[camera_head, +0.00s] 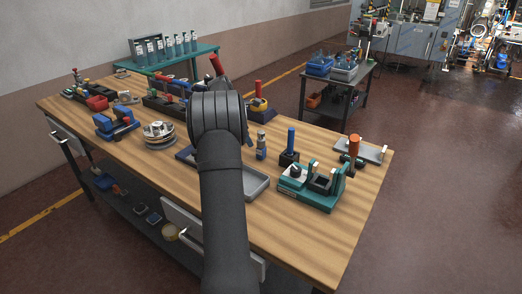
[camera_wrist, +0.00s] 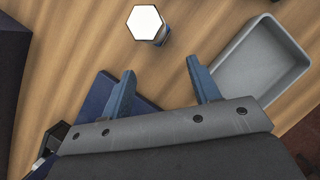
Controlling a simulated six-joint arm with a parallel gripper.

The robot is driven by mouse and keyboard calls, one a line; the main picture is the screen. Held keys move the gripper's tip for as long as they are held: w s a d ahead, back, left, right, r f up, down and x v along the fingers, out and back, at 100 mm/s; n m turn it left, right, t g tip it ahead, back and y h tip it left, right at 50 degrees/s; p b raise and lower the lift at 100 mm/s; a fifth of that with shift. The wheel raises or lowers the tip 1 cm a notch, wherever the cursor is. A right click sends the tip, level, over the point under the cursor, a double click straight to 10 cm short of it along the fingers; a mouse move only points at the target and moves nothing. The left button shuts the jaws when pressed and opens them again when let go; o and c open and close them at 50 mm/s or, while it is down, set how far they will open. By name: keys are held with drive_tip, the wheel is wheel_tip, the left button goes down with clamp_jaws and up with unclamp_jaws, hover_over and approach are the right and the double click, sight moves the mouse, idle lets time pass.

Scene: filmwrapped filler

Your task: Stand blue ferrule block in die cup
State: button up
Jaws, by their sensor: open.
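A small upright blue-grey block (camera_head: 261,146) stands on the bench right of my arm; it looks like the ferrule block. In the wrist view a block with a pale six-sided top and blue side (camera_wrist: 147,23) stands beyond my fingertips, apart from them; it appears to be the same piece. My gripper (camera_wrist: 164,80) is open, with bare wood between its two blue fingers; my arm hides it in the head view. A green fixture (camera_head: 312,190) at the right has a dark square holder, probably the die cup, and an orange-topped lever.
A grey tray (camera_wrist: 262,65) lies right of my fingers; it shows in the head view (camera_head: 257,183). A dark blue piece (camera_wrist: 97,105) lies under the left finger. A blue post in a black base (camera_head: 290,150) stands between the small block and the fixture.

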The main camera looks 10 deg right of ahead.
sight(262, 139)
drive_tip(key=d, duration=0.4)
drive_tip(key=shift+w+d, duration=0.1)
drive_tip(key=shift+d, duration=0.05)
drive_tip(key=shift+x, duration=1.25)
drive_tip(key=shift+d+f, duration=0.25)
drive_tip(key=c, duration=1.2)
wheel_tip(262, 139, up, 9)
drive_tip(key=shift+m, duration=0.3)
drive_tip(key=s+d+r, duration=0.1)
drive_tip(key=s+d, duration=0.4)
drive_tip(key=s, duration=0.3)
drive_tip(key=s+d+r, duration=0.2)
drive_tip(key=s+d, duration=0.3)
drive_tip(key=s, duration=0.3)
drive_tip(key=s+d+r, duration=0.2)
drive_tip(key=s+d, duration=0.3)
drive_tip(key=s, duration=0.2)
drive_tip(key=shift+s+d, duration=0.2)
drive_tip(key=shift+s, duration=0.2)
